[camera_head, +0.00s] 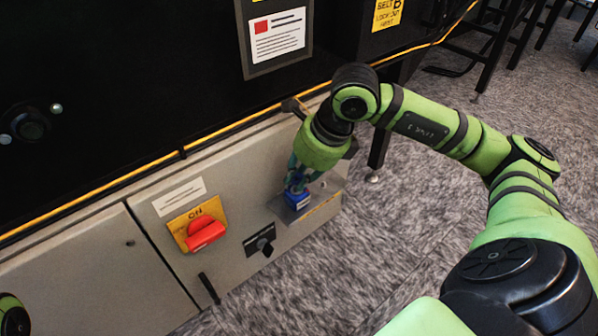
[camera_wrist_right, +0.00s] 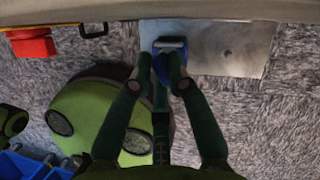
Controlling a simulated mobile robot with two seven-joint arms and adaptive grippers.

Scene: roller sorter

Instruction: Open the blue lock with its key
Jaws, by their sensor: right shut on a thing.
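The blue lock (camera_head: 298,201) is a small blue block with a pale label, at the small metal shelf on the right end of the grey cabinet front. In the right wrist view the blue lock (camera_wrist_right: 171,50) shows a grey bar across it, at the shelf's left part. My right gripper (camera_head: 297,184) points down at it, and its two dark green fingers (camera_wrist_right: 162,80) are closed on the blue piece. I cannot make out a separate key; the fingers hide part of the blue piece. My left gripper is out of view.
The metal shelf (camera_head: 322,196) sticks out from the cabinet (camera_head: 90,275). A blue bin (camera_wrist_right: 30,165) shows low left. Carpet floor (camera_head: 290,300) is clear in front.

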